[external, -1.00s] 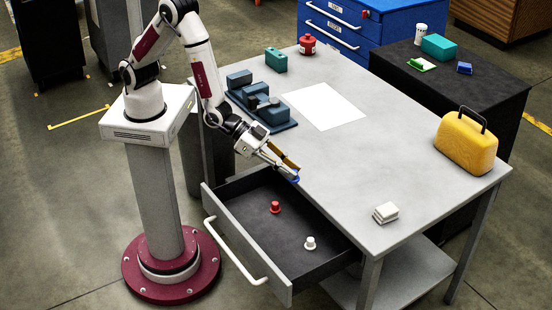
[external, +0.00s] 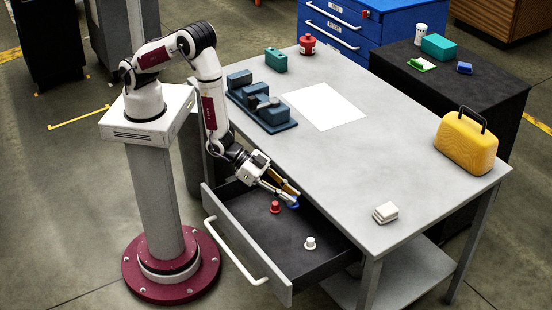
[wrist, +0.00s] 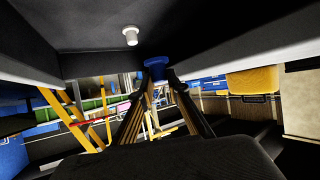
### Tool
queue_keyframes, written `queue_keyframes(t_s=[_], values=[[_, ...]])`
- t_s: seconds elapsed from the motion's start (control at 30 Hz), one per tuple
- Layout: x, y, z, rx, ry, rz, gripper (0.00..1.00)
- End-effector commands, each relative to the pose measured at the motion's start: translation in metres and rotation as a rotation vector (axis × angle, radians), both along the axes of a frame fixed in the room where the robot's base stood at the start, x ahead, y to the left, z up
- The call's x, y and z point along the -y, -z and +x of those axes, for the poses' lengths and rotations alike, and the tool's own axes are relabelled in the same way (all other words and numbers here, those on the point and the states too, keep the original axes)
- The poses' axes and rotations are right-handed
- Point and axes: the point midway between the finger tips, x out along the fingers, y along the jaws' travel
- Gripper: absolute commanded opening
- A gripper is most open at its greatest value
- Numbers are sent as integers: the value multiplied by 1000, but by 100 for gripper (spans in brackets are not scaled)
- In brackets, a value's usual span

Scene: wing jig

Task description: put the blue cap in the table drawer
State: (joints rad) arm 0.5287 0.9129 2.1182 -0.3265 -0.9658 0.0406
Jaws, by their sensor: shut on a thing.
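My gripper (external: 291,199) is shut on the blue cap (external: 293,204), which sits between its fingertips. The cap also shows at the finger ends in the wrist view (wrist: 155,66). The table drawer (external: 262,242) is pulled open, and my gripper is low over its back part. The cap is close to the drawer's inside; I cannot tell whether it touches the floor. A red cap (external: 275,207) stands in the drawer just left of my gripper. A white cap (external: 310,243) stands further forward in it and shows in the wrist view (wrist: 130,36).
The tabletop (external: 340,180) edge lies right beside my gripper. On the table are a white sheet (external: 324,107), a blue-grey jig (external: 262,108), a white stack (external: 385,212) and a yellow case (external: 466,142).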

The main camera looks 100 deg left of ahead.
Motion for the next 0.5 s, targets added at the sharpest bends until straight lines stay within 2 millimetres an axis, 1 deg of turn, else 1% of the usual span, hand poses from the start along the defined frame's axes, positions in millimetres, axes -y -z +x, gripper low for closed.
queue_keyframes(t_s=[0.27, 0.37, 0.5], values=[[0, 2, 0, 0, 0, 0, 5], [0, 6, 0, 0, 0, 0, 5], [0, 19, 0, -2, -1, 1, 5]])
